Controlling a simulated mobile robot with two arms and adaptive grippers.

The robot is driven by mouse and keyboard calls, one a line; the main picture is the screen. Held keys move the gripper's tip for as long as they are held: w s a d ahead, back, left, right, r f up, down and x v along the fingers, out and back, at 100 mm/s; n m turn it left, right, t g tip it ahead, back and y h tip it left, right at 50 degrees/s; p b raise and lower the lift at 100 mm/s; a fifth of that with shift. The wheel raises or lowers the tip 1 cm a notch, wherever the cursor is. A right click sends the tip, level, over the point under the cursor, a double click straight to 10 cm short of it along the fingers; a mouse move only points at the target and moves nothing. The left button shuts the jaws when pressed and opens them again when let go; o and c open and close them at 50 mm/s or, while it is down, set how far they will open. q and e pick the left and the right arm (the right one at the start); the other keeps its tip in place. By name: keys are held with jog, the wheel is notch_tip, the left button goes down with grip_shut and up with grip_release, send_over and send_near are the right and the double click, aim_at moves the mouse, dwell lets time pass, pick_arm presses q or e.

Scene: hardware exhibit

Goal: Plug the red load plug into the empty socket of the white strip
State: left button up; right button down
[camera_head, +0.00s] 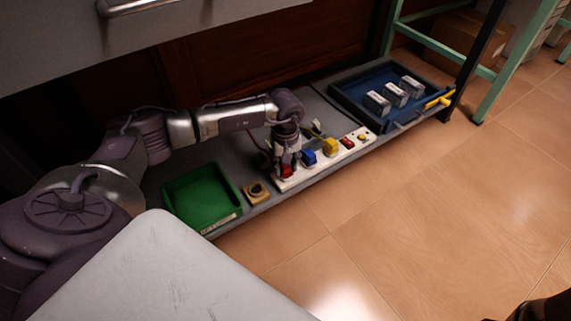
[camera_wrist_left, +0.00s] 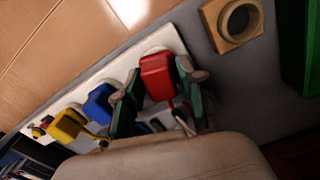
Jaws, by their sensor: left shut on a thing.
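The red load plug (camera_head: 286,171) is at the near left end of the white strip (camera_head: 283,186). My left gripper (camera_head: 288,162) points down over that end and is shut on the plug. In the left wrist view the red plug (camera_wrist_left: 157,76) sits between the two fingers, over the white strip (camera_wrist_left: 165,40). I cannot tell whether its pins are in the socket; its underside is hidden. A blue plug (camera_head: 309,157) and a yellow plug (camera_head: 330,147) stand beside it along the strip. A dark shape at the lower right edge may be my right gripper (camera_head: 540,308); its fingers are unclear.
A wooden block with a round hole (camera_head: 249,199) and a green tray (camera_head: 172,190) lie left of the strip on the grey shelf (camera_head: 240,165). A blue tray (camera_head: 345,101) with three pale boxes is at the far right. Beyond the shelf's front edge is open tiled floor (camera_head: 400,200).

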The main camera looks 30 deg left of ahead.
pick_arm(q)
jog(key=shift+f, duration=0.3)
dwell(0.6)
jog(key=o, duration=1.2)
jog(key=shift+o, duration=0.4)
jog(key=o, duration=0.4)
jog(key=shift+r, duration=0.15)
